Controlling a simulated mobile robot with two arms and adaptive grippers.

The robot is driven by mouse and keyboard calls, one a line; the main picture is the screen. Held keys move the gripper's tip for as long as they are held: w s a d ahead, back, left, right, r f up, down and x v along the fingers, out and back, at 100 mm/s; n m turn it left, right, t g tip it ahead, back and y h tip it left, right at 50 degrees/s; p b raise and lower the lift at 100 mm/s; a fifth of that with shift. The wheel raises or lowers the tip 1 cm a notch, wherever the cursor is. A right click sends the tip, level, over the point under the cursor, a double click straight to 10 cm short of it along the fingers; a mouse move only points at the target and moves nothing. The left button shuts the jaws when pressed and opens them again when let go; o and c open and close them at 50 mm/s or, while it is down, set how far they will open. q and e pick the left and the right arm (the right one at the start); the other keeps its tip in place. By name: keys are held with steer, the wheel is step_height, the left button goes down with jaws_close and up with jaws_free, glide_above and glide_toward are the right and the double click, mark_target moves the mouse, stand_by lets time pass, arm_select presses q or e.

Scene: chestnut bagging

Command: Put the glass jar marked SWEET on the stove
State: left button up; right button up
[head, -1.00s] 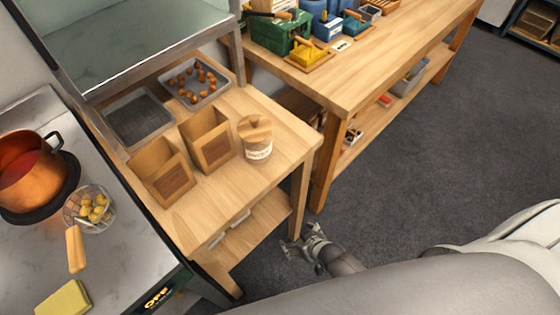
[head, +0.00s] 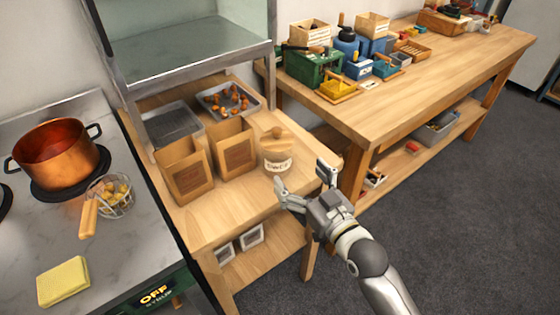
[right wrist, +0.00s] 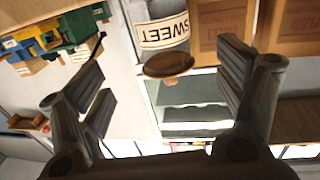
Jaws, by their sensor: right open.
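The jar (head: 277,162) with a wooden lid stands upright on the small wooden table, right of two brown paper bags. In the right wrist view the jar (right wrist: 163,30) shows upside down, its label reading SWEET. My right gripper (head: 304,178) is open and empty, just in front and to the right of the jar, apart from it. In the right wrist view, the jar's lid lies between the directions of the open fingers (right wrist: 168,80). The stove (head: 140,245) is at the left, with a marbled top and an OFF sign on its front. My left gripper is not in view.
A copper pot (head: 60,155), a wire basket (head: 110,197) and a yellow sponge (head: 63,281) are on the stove. Paper bags (head: 186,172) (head: 233,150) stand beside the jar. A chestnut tray (head: 250,103) is behind. The stove top's front right is clear.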

mark_target(285, 159)
steer(key=x, duration=0.5)
steer(key=shift+w+a+r+p, duration=0.15)
steer(key=shift+w+a+p, duration=0.15)
steer(key=shift+w+a, duration=0.1)
steer(key=x, duration=0.4)
steer(key=shift+c, duration=0.5)
jaws_close()
